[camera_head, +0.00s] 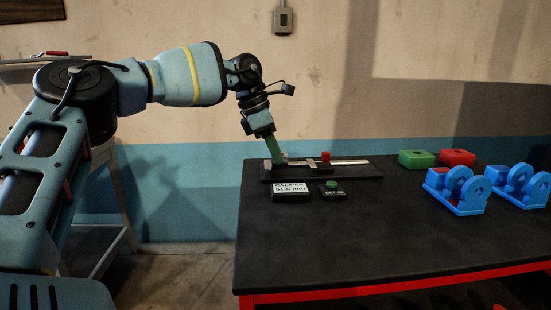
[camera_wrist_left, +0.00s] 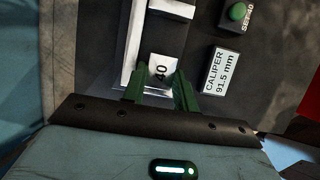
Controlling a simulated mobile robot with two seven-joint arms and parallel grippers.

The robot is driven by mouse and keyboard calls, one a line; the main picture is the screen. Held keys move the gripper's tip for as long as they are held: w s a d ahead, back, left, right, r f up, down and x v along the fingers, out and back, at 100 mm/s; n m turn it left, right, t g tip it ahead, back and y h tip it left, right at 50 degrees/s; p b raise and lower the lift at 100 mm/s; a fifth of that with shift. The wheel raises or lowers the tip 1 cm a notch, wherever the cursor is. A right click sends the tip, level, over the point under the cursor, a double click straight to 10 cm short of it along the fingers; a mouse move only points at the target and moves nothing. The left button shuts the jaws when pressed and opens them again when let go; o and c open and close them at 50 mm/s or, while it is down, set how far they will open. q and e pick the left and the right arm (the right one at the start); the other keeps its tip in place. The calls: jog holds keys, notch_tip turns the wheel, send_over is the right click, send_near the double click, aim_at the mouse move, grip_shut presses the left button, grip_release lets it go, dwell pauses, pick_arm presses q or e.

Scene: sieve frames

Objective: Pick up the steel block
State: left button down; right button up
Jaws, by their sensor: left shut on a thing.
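The steel block (camera_wrist_left: 162,69) is a pale block marked "40", lying against the caliper's light metal edge in the left wrist view. My left gripper (camera_wrist_left: 160,86) has its two green fingers at the block's near end and is shut on it. In the head view my left gripper (camera_head: 277,158) reaches down to the left end of the caliper (camera_head: 345,162); the block is mostly hidden there by the fingers. My right gripper is not in view.
The caliper's dark base lies on the black table (camera_head: 350,240). A display (camera_head: 291,190) reads "CALIPER 91.5 mm", beside a green button (camera_head: 332,185). A green block (camera_head: 416,159), a red block (camera_head: 457,157) and blue brackets (camera_head: 456,190) stand right. The table's front is clear.

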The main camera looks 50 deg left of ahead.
pick_arm(q)
jog(key=shift+r, duration=0.65)
jog(key=shift+s+r, duration=0.1)
jog(key=shift+r, duration=0.15)
jog(key=s+d+b, duration=0.1)
jog(key=s+d, duration=0.2)
jog(key=s, duration=0.4)
jog(key=s+d+r+b, duration=0.1)
jog(key=s+d, duration=0.3)
jog(key=s, duration=0.3)
jog(key=shift+d+r, duration=0.2)
jog(key=shift+d, duration=0.1)
